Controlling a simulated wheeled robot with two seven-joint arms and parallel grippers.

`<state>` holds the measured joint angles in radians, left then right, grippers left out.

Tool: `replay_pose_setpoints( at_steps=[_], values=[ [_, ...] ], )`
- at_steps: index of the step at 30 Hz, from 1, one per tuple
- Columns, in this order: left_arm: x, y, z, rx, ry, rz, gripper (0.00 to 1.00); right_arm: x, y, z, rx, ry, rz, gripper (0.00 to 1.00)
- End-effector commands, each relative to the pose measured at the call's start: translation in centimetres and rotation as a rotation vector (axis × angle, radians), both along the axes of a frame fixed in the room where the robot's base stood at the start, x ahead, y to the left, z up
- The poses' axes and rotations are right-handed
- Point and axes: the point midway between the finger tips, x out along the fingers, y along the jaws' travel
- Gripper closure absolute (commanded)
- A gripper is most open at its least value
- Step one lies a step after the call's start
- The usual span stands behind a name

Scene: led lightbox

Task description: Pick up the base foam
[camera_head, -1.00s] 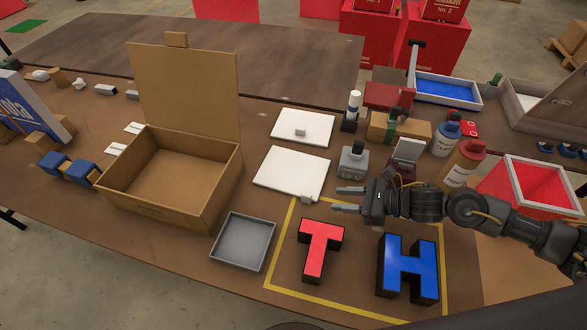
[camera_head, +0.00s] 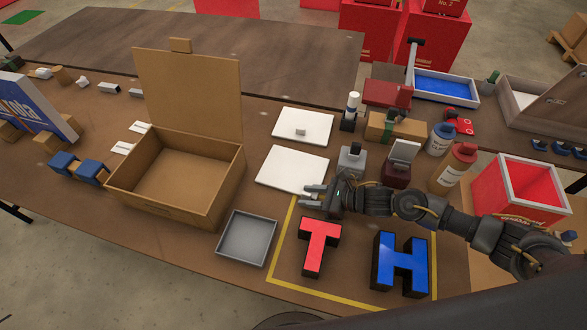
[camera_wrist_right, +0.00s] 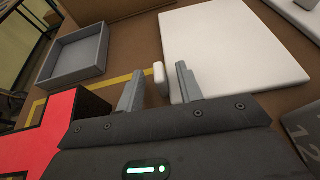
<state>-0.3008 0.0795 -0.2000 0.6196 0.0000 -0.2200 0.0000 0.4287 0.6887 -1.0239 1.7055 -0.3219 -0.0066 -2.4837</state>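Two flat white foam slabs lie on the brown table in the head view. The nearer slab (camera_head: 290,168) is bare on top and also fills the upper middle of the right wrist view (camera_wrist_right: 230,50). A small pale tab (camera_wrist_right: 161,78) stands at its near edge. The farther slab (camera_head: 303,120) carries a small block on top. Which slab is the base foam is not marked. My right gripper (camera_head: 307,194) is at the nearer slab's front corner. In the wrist view its two fingers (camera_wrist_right: 158,70) are apart with the tab between them; contact cannot be told. My left gripper is not in view.
A grey tray (camera_head: 247,238) and an open cardboard box (camera_head: 190,205) stand to the left. Red T (camera_head: 319,245) and blue H (camera_head: 402,262) letters lie in front, inside a yellow outline. A grey block (camera_head: 351,160) and bottles (camera_head: 453,168) stand to the right.

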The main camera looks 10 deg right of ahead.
Motion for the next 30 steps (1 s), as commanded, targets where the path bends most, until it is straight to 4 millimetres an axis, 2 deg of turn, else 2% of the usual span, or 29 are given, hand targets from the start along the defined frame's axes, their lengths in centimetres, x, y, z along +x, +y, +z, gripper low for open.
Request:
replay_pose_setpoints(
  at_steps=[4, 12, 23, 26, 30],
  values=[
    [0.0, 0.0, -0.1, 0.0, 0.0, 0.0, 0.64, 0.0, 0.0, 0.0, 0.0, 0.0, 0.0, 0.64],
    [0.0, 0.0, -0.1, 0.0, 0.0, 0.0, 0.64, 0.0, 0.0, 0.0, 0.001, 0.0, 0.0, 0.99],
    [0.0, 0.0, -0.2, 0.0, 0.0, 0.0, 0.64, 0.0, 0.0, 0.3, 0.002, -0.002, 0.0, 1.0],
    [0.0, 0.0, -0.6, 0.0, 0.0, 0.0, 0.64, 0.1, 0.0, 1.4, 0.003, -0.006, 0.002, 1.0],
    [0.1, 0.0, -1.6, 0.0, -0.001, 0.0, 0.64, 0.1, 0.0, 4.0, 0.003, -0.007, 0.003, 1.0]
  ],
)
